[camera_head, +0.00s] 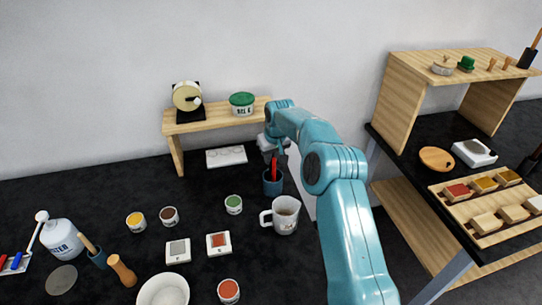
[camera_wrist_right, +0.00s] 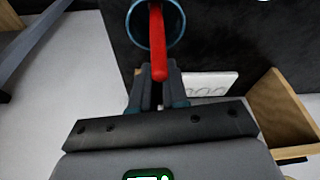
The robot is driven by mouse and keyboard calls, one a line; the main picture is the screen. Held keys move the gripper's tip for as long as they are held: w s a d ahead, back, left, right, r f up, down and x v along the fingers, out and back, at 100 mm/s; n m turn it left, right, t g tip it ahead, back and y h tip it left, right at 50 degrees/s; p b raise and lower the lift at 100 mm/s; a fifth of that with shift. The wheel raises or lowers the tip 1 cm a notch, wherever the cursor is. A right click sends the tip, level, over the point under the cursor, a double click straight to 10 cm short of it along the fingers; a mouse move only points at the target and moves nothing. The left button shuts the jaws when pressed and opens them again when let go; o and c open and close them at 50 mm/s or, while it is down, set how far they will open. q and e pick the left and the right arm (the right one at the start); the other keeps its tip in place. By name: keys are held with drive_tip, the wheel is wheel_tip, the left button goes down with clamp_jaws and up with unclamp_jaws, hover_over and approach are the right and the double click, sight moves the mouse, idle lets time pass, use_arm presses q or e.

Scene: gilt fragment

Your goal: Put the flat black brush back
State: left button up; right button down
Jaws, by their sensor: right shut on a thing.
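A tool with a red handle (camera_head: 274,166) stands in a dark blue cup (camera_head: 273,183) on the black table in the head view. My right gripper (camera_head: 277,148) is above the cup and shut on the upper end of this handle. In the right wrist view, the red handle (camera_wrist_right: 157,45) runs from between the fingertips of my right gripper (camera_wrist_right: 157,80) into the round mouth of the blue cup (camera_wrist_right: 180,32). The tool's lower end is hidden in the cup, so I cannot tell if it is the flat black brush. My left gripper is not in view.
A white mug (camera_head: 285,222) stands close in front of the cup. A small wooden shelf (camera_head: 222,118) is behind, with a white slab (camera_head: 226,157) under it. Several small tins and pads lie at the front left. A wooden palette tray (camera_head: 455,205) is on the right table.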

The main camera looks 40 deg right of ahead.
drive_tip(key=c, duration=1.1)
unclamp_jaws()
drive_tip(key=shift+c, duration=0.2)
drive_tip(key=shift+f, duration=0.1)
drive_tip(key=shift+r, duration=0.2)
drive_tip(key=b+v, duration=0.1)
drive_tip(key=v, duration=1.5)
drive_tip(key=shift+b, duration=0.35)
drive_tip(key=shift+w, duration=0.1)
